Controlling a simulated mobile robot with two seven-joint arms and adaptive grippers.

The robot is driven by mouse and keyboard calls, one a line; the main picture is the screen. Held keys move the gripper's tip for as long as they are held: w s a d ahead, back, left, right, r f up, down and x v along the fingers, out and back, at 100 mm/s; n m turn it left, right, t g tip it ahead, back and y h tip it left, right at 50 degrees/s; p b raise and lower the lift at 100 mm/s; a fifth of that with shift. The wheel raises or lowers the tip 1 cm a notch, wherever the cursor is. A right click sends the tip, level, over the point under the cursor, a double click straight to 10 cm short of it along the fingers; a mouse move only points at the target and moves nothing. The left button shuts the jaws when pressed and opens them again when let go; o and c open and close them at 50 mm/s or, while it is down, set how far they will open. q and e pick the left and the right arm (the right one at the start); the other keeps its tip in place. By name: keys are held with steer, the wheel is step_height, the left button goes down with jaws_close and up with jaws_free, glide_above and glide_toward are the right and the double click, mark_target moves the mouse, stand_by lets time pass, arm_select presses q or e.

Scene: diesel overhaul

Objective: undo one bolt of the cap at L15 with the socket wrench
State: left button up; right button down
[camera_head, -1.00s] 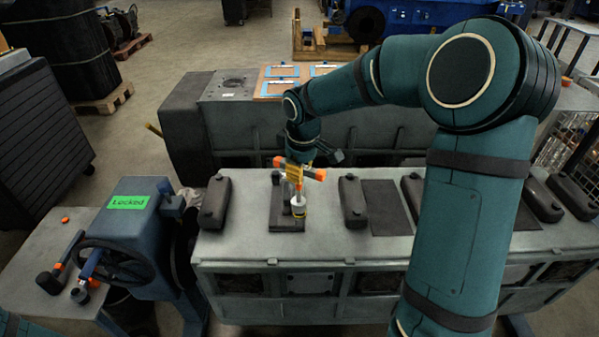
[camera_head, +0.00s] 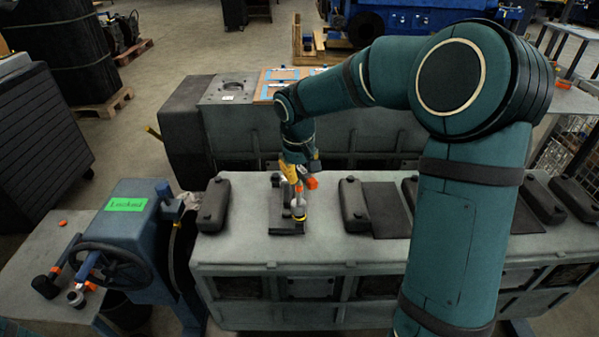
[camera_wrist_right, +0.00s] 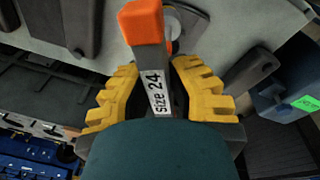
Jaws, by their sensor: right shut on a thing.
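The socket wrench (camera_head: 311,183) has orange ends and a pale socket part with a yellow ring at its foot. It stands over the dark open bay on the grey engine block (camera_head: 250,250). In the right wrist view the wrench (camera_wrist_right: 157,92) carries a "size 24" label and an orange end. My right gripper (camera_head: 290,174) is shut on the wrench; its yellow fingers (camera_wrist_right: 160,85) flank the bar. The cap and bolt under the socket are hidden, and I cannot tell whether the socket is seated. No L15 mark is readable. My left gripper is not in view.
Dark covers (camera_head: 214,205) and (camera_head: 353,203) stand on either side of the open bay. At left is a blue stand (camera_head: 135,240) with a handwheel (camera_head: 110,262) and a green sign (camera_head: 126,204), beside a side table (camera_head: 40,250) holding tools. A second grey block lies behind.

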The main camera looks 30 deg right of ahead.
stand_by(0.6)
steer(key=shift+f+b, duration=0.65)
steer(key=shift+f, duration=0.15)
steer(key=shift+r, duration=0.1)
steer(key=n+p, duration=0.1)
steer(key=n, duration=0.2)
steer(key=c, duration=1.7)
jaws_free()
steer(key=shift+w, duration=0.1)
jaws_close()
steer(key=shift+r+p, duration=1.5)
steer(key=shift+r, duration=0.3)
